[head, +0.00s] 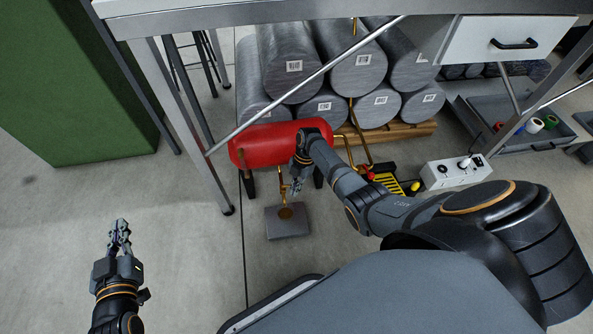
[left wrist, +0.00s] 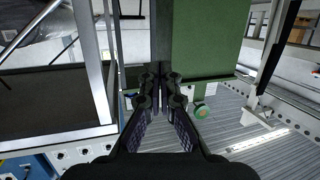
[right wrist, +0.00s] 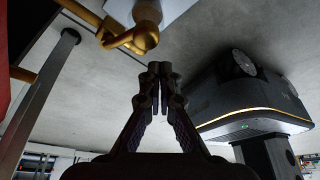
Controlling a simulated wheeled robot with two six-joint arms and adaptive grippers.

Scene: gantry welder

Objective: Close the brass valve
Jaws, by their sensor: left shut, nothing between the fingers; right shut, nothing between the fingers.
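A red tank (head: 262,145) lies on its side under the workbench. A thin brass pipe with a brass fitting (head: 283,187) runs down from it toward a brass disc (head: 286,213) on a grey block (head: 287,228). The valve's handle is too small to make out here. My right gripper (head: 296,188) is shut and empty, just right of the brass fitting. The right wrist view shows a rounded brass part (right wrist: 146,35) just ahead of the fingertips (right wrist: 158,70), with a gap between. My left gripper (head: 120,226) is shut and empty over open floor at the left.
The workbench (head: 220,17) and its slanted brace (head: 300,88) stand above and before the tank. Grey cylinders (head: 290,60) are stacked behind it. A white socket box (head: 455,172) and a yellow pedal (head: 385,185) lie to the right. Floor is clear at left.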

